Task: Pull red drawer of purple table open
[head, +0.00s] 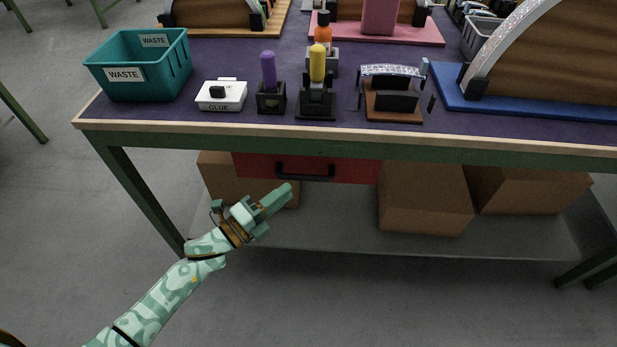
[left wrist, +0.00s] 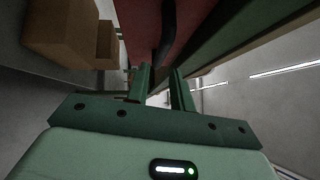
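The purple table (head: 215,122) has a purple top with a wooden edge and a green frame. Its red drawer (head: 352,172) sits under the top and looks closed, with a black bar handle (head: 305,176) on its front. My left gripper (head: 284,192) is in front of the drawer, just below and left of the handle in the head view. In the left wrist view my left gripper (left wrist: 160,88) has its two green fingers apart with nothing between them. The red drawer front (left wrist: 138,28) and the dark handle (left wrist: 166,35) lie just beyond the fingertips. My right gripper is not in view.
Cardboard boxes (head: 425,200) stand on the grey lower shelf (head: 330,238). On the tabletop are a teal waste bin (head: 140,85), a glue box (head: 221,96), coloured bottles in holders and a large arc on a blue base (head: 520,106). The floor in front is clear.

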